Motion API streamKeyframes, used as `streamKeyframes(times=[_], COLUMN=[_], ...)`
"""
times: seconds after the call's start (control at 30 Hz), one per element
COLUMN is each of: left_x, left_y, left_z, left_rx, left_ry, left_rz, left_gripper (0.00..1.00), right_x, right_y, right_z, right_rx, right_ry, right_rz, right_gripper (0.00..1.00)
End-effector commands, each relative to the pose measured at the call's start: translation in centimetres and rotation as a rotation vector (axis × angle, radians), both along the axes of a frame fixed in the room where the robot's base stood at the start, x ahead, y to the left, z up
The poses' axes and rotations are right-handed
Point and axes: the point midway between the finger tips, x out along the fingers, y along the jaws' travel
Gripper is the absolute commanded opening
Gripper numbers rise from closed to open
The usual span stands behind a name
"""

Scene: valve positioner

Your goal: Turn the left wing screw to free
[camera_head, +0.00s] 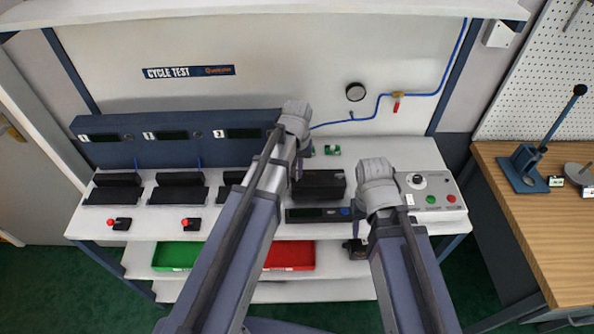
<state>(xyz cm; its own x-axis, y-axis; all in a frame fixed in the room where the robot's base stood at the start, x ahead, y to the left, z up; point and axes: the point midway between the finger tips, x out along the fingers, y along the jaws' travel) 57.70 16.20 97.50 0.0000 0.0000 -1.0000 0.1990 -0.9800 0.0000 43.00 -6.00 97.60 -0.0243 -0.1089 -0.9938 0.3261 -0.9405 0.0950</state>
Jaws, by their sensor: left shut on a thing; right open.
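A black block-shaped unit (320,184) stands on the white bench behind a low dark unit with a display (312,214) and a blue knob (345,211). My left gripper (297,168) points down at the left end of the black unit and is shut on what seems to be the left wing screw. The screw itself is hidden behind my gripper and arm. My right gripper (357,216) is open beside the right end of the low display unit, apart from the black unit. Its fingertips are mostly hidden by my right wrist.
A grey control box (432,190) with green and red buttons stands right of my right wrist. A blue numbered panel (120,150) and black stations (180,190) fill the left. A small green part (332,150) lies behind. Green (176,256) and red (290,256) trays sit below.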

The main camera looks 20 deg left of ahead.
Motion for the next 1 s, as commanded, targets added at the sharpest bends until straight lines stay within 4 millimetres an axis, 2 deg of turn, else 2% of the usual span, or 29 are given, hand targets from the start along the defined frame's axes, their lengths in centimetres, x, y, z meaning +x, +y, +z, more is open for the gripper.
streamKeyframes(times=[0.3,0.77,0.8,1.0], left_x=[-0.01,-0.01,-0.01,-0.01], left_y=[0.00,0.00,0.00,0.00], left_z=[0.00,0.00,0.00,0.00], left_rx=[0.000,0.000,0.000,0.000], left_ry=[0.000,0.000,0.000,0.000], left_rz=[0.085,0.096,0.096,0.095], left_gripper=[0.00,0.00,0.08,0.30], right_x=[0.00,0.00,0.00,0.00], right_y=[0.00,0.00,0.00,0.00], right_z=[0.00,0.00,0.00,0.00], right_rx=[0.000,0.000,0.000,0.000], right_ry=[0.000,0.000,0.000,0.000], right_rz=[0.000,0.000,0.000,0.000], right_gripper=[0.50,0.50,0.50,0.50])
